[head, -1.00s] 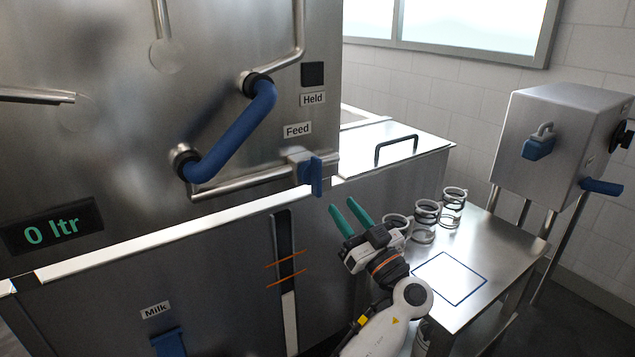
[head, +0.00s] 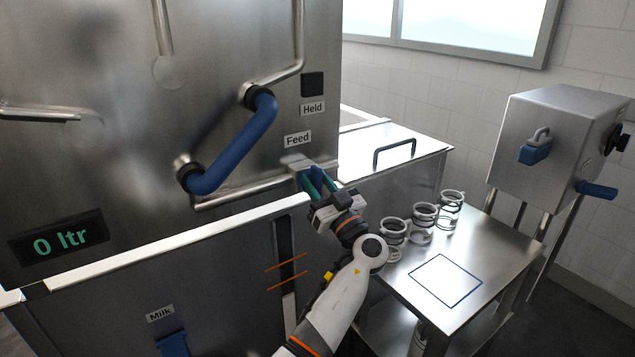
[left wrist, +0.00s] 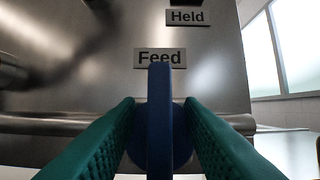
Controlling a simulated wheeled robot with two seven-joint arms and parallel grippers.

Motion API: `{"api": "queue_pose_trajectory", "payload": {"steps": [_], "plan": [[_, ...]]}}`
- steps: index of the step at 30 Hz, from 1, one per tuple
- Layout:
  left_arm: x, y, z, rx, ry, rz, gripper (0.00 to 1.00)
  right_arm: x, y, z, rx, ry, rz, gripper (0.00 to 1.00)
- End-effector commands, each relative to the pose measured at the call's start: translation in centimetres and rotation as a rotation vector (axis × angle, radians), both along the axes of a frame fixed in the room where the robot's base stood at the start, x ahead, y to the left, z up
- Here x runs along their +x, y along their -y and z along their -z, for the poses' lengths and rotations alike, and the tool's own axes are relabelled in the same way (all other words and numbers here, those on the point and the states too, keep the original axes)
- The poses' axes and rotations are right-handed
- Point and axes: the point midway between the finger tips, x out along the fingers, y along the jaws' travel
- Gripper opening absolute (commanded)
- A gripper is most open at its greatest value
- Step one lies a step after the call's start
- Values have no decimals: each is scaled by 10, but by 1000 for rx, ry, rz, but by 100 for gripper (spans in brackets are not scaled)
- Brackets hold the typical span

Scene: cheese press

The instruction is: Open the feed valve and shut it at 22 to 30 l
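The blue feed valve handle (head: 317,180) sits on the pipe below the "Feed" label (head: 297,139). In the left wrist view the handle (left wrist: 160,120) stands upright between the two green fingers. My left gripper (head: 318,184) is open around the handle, with a finger on each side; small gaps seem to show between fingers and handle. The display (head: 58,240) reads 0 ltr. The level gauge (head: 284,250) on the vat front has two orange marks, with its white column below them. My right gripper is not in view.
A blue milk valve (head: 172,344) is at the lower left. A lidded vat (head: 405,145) is behind.

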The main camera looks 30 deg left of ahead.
Motion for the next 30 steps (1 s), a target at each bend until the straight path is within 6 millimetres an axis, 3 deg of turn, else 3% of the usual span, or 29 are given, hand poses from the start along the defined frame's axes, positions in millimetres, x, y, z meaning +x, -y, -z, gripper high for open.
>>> {"api": "queue_pose_trajectory", "payload": {"steps": [1,7,17,30], "plan": [[0,0,0,0,0,0,30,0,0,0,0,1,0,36],[0,0,0,0,0,0,0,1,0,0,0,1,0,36],[0,1,3,21,-53,1,0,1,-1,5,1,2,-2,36],[2,2,3,133,-325,2,0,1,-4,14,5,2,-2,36]]}}
